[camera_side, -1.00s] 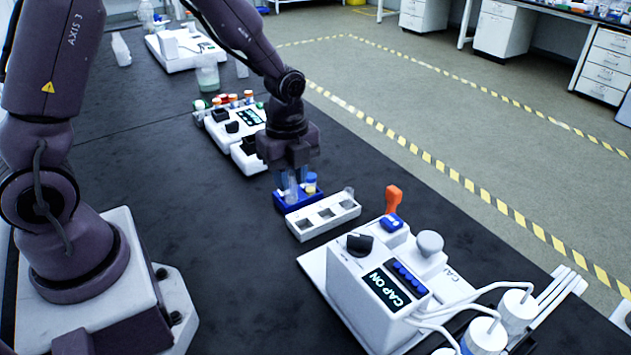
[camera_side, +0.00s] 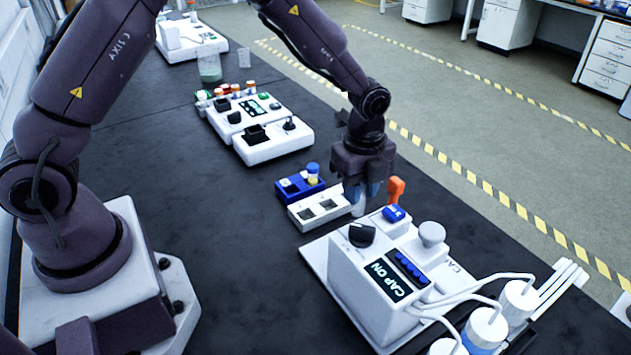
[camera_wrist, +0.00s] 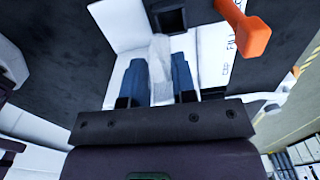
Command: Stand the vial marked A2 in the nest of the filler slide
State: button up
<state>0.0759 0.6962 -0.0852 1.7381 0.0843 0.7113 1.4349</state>
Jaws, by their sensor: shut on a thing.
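My gripper (camera_side: 362,198) is shut on a clear vial (camera_side: 358,209), upright between its blue fingers. The vial also shows in the wrist view (camera_wrist: 160,58), between the fingers (camera_wrist: 160,85). No marking on it is readable. It is at the right end of the white slotted block (camera_side: 318,212); I cannot tell whether its foot touches anything. The white filling and capping station (camera_side: 350,285), with a "CAP ON" display, stands just nearer the camera. The slide's nest cannot be made out for certain.
An orange handle (camera_side: 396,190) stands close right of my gripper. A blue rack (camera_side: 293,189) behind the white block holds a blue-topped and a yellowish item. White bottles with tubes (camera_side: 518,300) stand front right. Dark bench left of the block is free.

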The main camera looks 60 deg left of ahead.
aim_at(365, 199)
jog(key=shift+w+f+n, duration=0.2)
jog(key=shift+w+f, duration=0.2)
jog(key=shift+f, duration=0.45)
jog(key=shift+w+f+n, duration=0.2)
jog(key=shift+w+f, duration=0.15)
jog(key=shift+f, duration=0.45)
jog(key=shift+f, duration=1.45)
jog(key=o, duration=1)
jog(key=shift+r, duration=0.15)
jog(key=shift+r, duration=3.9)
